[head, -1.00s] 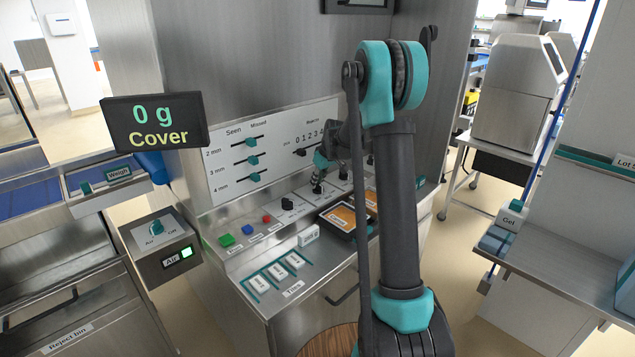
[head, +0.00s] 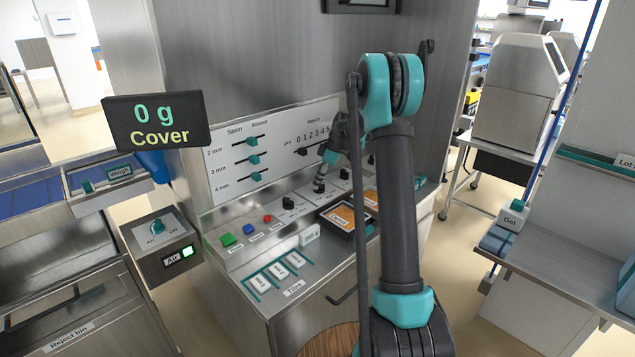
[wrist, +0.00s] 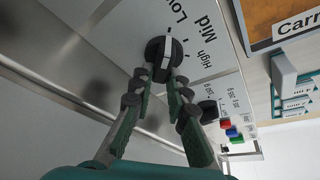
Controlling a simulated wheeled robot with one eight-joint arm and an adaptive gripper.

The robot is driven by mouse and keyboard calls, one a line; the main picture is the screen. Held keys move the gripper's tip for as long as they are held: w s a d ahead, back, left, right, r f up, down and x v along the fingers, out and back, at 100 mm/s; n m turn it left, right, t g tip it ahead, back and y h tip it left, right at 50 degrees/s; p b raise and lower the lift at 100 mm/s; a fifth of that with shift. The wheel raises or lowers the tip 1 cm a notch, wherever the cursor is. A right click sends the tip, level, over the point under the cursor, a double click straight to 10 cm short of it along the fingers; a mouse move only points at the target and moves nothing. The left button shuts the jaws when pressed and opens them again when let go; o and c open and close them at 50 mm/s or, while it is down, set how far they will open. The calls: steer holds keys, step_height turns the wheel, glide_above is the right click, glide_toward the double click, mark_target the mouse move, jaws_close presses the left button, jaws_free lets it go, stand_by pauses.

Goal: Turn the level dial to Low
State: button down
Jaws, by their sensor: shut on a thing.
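The level dial (wrist: 163,62) is a round black knob with a pale bar across it, on a sloped panel marked Low, Mid and High in the wrist view. Its bar runs nearly up the picture, with the upper end toward the tick by Low. My gripper (wrist: 163,80) is shut on the dial, with its fingertips at the knob's lower part in that view. In the head view my gripper (head: 319,186) reaches down to the panel's row of dials and hides most of this dial.
Another black dial (head: 288,203) and green, blue and red buttons (head: 248,229) lie to the left on the panel. A black-rimmed tray (head: 345,224) lies in front. Slide controls (head: 253,159) are on the upright plate behind.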

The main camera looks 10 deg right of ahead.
steer(key=shift+n, duration=0.3)
stand_by(0.4)
steer(key=c, duration=1.5)
jaws_free()
steer(key=shift+r, duration=0.1)
steer(key=v, duration=1.2)
steer(key=s+f+m+t+h, duration=0.1)
steer(key=s+f+m, duration=0.3)
steer(key=s, duration=0.9)
steer(key=s+f+m+t+h, duration=0.1)
steer(key=s+f+m, duration=0.3)
steer(key=s, duration=1)
steer(key=s+f+m+t+h, duration=0.1)
steer(key=s+f+m, duration=0.4)
steer(key=s, duration=0.9)
steer(key=shift+s+d+m+h, duration=0.15)
steer(key=shift+m+h, duration=0.25)
steer(key=shift+m, duration=0.45)
steer(key=shift+s+d+m+h, duration=0.1)
steer(key=shift+m+h, duration=0.3)
steer(key=shift+m, duration=0.45)
